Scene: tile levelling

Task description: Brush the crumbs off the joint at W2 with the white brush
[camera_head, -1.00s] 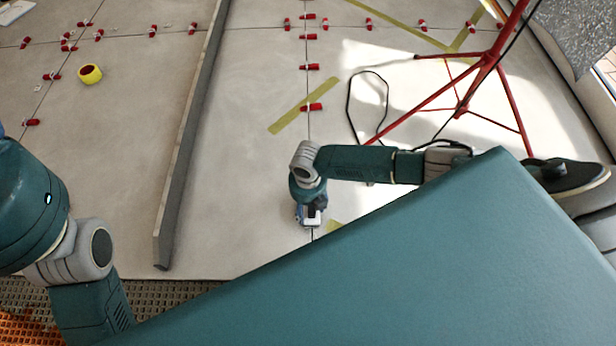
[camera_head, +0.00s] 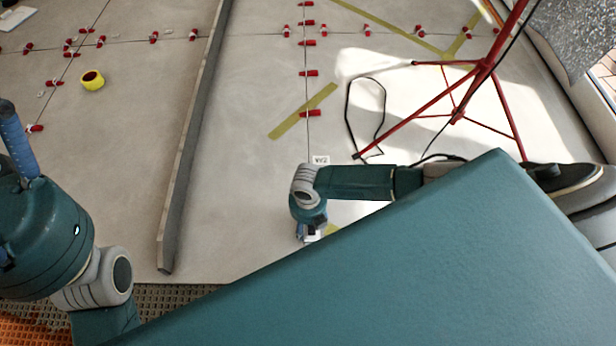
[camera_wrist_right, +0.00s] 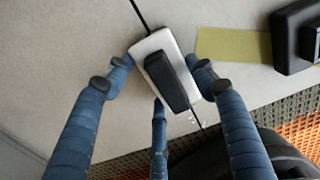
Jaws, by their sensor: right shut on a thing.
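The white brush (camera_wrist_right: 168,68), a white block with a black grip on top, is on the grey floor in the right wrist view. My right gripper (camera_wrist_right: 160,78) is shut on it, its blue fingers around it. A dark joint line (camera_wrist_right: 141,14) runs under the brush and shows again below it. A few small white crumbs (camera_wrist_right: 194,118) lie by the brush's lower end. In the head view my right gripper (camera_head: 311,232) is over the joint, largely hiding the brush. A small white label (camera_head: 320,160) lies beside the joint. One blue finger of my left gripper (camera_head: 17,140) shows; its jaws are unclear.
A red tripod (camera_head: 487,66) and black cable (camera_head: 349,112) are to the right. A long grey bar (camera_head: 190,140) lies to the left, with a yellow roll (camera_head: 92,80) beyond it. Red clips (camera_head: 310,113) sit along the joints. A black object (camera_wrist_right: 296,38) is near the brush.

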